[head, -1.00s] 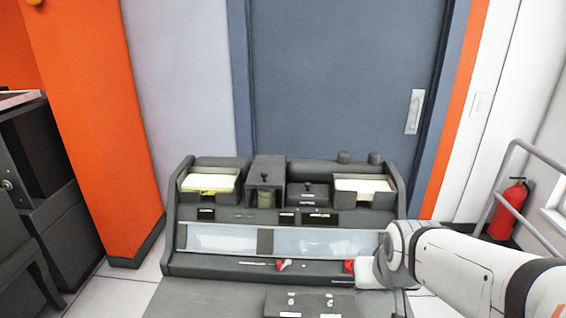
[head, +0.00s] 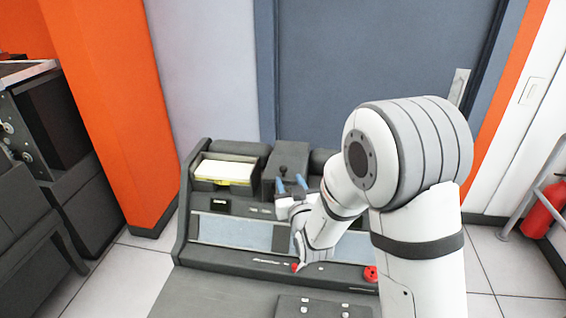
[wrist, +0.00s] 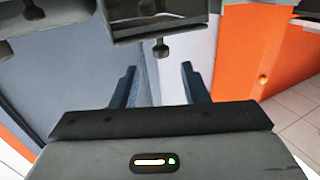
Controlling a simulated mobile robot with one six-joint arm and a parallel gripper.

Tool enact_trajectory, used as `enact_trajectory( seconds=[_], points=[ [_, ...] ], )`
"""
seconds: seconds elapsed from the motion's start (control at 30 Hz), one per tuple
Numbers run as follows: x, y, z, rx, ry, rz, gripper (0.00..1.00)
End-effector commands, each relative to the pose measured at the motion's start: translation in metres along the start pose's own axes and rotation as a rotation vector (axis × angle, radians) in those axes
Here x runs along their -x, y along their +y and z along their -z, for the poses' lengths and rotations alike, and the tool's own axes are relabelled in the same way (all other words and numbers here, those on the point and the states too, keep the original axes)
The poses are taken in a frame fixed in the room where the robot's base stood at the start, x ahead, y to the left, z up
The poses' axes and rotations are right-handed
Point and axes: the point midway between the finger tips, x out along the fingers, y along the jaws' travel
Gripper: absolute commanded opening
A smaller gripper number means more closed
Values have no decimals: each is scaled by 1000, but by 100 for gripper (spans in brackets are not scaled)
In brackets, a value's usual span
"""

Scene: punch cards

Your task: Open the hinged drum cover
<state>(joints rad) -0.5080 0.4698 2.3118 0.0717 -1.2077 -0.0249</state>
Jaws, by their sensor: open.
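The drum cover appears to be the dark box (head: 285,160) at the top middle of the console. My gripper (head: 291,184) is open, its blue fingers reaching toward the front of this box; part of the box is hidden behind my gripper and arm. In the wrist view, which looks upside down, a dark box (wrist: 130,32) is at the top with a small knob (wrist: 162,47) sticking out. The knob lies ahead of the gap between my open fingers (wrist: 158,68), and nothing is between them. I cannot tell the exact gap to the knob.
A card tray (head: 226,170) stands to the left of the box. A second dark box (wrist: 40,22) with a knob shows at the wrist view's upper left. A red knob (head: 370,273) is on the console's lower right. An orange column (head: 105,100) stands at the left.

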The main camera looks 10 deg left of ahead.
Motion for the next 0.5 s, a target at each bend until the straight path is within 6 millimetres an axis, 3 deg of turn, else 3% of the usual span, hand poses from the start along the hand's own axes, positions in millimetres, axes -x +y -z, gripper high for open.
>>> enact_trajectory(
  seconds=[0.5],
  points=[
    [-69, -2, 2, 1, 5, 4, 41]
  ],
)
